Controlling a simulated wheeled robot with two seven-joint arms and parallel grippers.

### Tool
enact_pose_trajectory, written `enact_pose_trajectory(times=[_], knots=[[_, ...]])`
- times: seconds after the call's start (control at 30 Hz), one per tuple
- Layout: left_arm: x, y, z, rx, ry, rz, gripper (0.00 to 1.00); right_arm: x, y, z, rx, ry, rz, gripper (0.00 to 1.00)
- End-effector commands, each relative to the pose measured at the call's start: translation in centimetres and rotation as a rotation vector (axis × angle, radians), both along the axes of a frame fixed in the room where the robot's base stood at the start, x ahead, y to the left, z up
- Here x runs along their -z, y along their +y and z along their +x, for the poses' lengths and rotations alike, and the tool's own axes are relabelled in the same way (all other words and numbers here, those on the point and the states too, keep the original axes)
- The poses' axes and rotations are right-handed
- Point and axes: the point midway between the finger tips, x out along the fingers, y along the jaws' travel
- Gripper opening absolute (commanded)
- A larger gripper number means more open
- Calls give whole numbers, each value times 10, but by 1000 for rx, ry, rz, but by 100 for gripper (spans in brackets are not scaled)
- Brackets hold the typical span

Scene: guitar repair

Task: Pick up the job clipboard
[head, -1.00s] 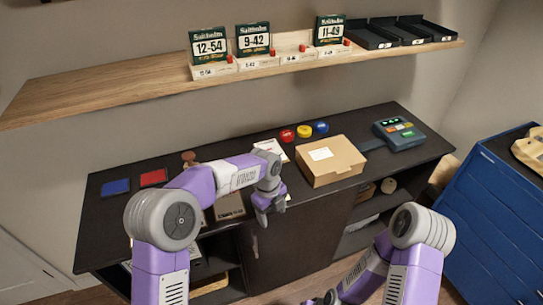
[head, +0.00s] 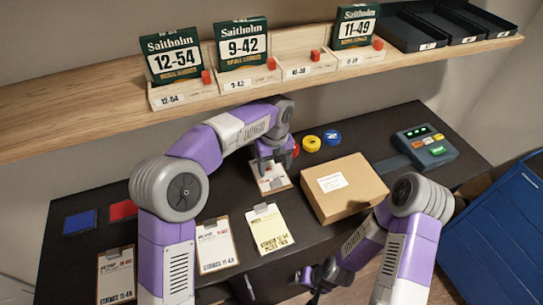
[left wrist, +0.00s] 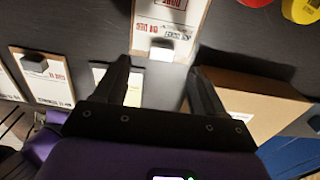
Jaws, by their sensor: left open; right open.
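Several clipboards lie on the dark counter. One clipboard (head: 272,184) with white paper and red print lies left of the cardboard box; it also shows in the left wrist view (left wrist: 172,22), its clip facing my gripper. My left gripper (head: 277,164) is open above it, and in the wrist view its fingers (left wrist: 161,72) point toward the clip end, with nothing between them. A yellow-paper clipboard (head: 270,232) and two white-paper clipboards (head: 217,247), (head: 116,275) lie nearer the front. My right gripper (head: 316,284) is open and empty, low in front of the counter.
The cardboard box (head: 345,190) stands close to the right of my left gripper. Red, yellow (head: 312,144) and blue (head: 332,138) round items lie behind it. A shelf (head: 110,118) with number boxes and trays overhangs the counter's back. A keypad device (head: 425,146) sits right.

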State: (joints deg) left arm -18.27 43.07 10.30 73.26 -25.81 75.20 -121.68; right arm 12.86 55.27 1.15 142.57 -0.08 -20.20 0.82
Motion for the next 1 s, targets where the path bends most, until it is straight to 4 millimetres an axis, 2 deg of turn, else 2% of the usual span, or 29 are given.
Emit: enact_pose_trajectory(times=[0.37, 0.63, 0.9, 1.0], knots=[[32, -2, -2, 3, 0, 1, 70, 14, 0, -2, 0, 3, 1, 84], [71, -6, -4, 2, 2, 1, 70, 33, 0, -2, 0, 3, 1, 84], [75, -7, -4, 1, -1, -1, 70, 32, 0, -1, -1, 3, 1, 84], [75, -7, -4, 1, 0, -1, 56, 32, 0, -1, -1, 3, 1, 84]])
